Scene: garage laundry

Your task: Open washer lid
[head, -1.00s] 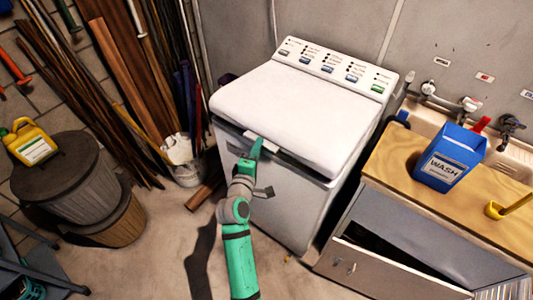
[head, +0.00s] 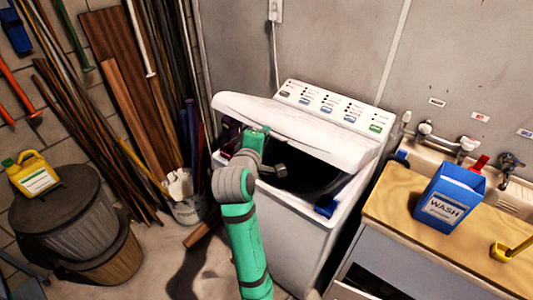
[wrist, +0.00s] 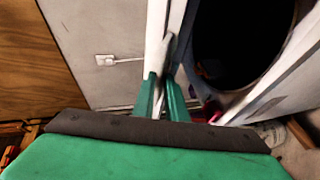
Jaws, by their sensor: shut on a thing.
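The white washer (head: 290,232) stands against the back wall with its control panel (head: 335,106) behind the lid. The white lid (head: 310,131) is partly raised and tilted up from the front, and the dark drum opening (head: 300,175) shows beneath it. My gripper (head: 258,130) is at the lid's front edge, left of its middle. In the wrist view my gripper's green fingers (wrist: 163,100) are shut on the lid's handle (wrist: 165,58) at its edge. The drum opening also shows in the wrist view (wrist: 235,40). My arm hides part of the washer's front.
A wooden counter (head: 400,205) with a blue wash box (head: 450,197) and a sink (head: 505,190) stands to the right. Bins (head: 70,225) with a yellow jug (head: 33,176), a bucket (head: 188,210) and leaning boards stand to the left.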

